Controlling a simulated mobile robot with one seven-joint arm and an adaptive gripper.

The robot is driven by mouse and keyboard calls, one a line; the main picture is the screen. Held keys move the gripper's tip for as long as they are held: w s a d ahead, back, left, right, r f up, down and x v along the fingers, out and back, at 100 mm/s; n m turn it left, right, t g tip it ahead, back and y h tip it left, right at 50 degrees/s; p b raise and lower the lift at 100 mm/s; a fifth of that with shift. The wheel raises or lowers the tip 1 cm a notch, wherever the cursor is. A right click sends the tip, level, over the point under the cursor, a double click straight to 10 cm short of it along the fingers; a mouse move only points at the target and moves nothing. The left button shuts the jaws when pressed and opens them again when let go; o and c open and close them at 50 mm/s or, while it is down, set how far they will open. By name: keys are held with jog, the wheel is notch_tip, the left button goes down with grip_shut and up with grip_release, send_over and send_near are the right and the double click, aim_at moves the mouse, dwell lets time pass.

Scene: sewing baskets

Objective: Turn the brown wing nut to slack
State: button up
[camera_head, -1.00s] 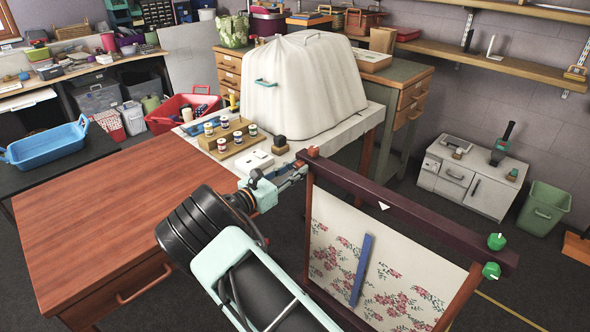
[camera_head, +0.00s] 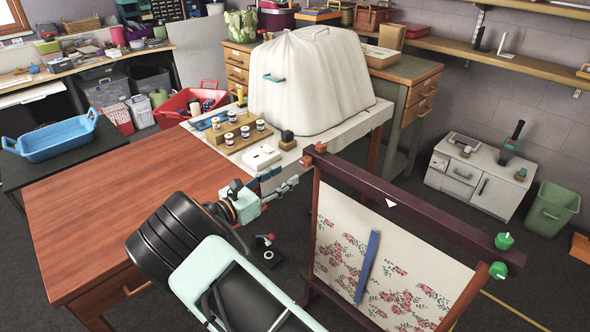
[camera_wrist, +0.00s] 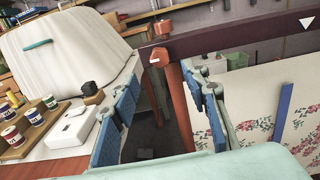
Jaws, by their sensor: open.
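An upright frame with a dark top beam (camera_head: 390,200) holds a floral cloth (camera_head: 345,245). At the beam's left end are two reddish-brown knobs. One is on top (camera_head: 321,148) and one is on the near face (camera_head: 306,161). The wrist view shows the top knob (camera_wrist: 162,27) and the face knob (camera_wrist: 158,57), which has a small white mark. I cannot tell for sure which is the wing nut. My gripper (camera_head: 289,183) is open and empty, left of and below the knobs, apart from them. In the wrist view its blue-padded fingers (camera_wrist: 165,88) straddle the frame's left post.
Green knobs (camera_head: 504,241) sit at the beam's right end. A blue strip (camera_head: 367,266) lies against the cloth. Behind my gripper stands a pale table with a white box (camera_head: 262,157), a rack of spools (camera_head: 230,130) and a white cover (camera_head: 310,85). A wooden desk (camera_head: 120,205) is at left.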

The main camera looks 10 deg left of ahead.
jog(key=v, duration=0.3)
jog(key=shift+s+a, duration=0.2)
jog(key=shift+s, duration=0.1)
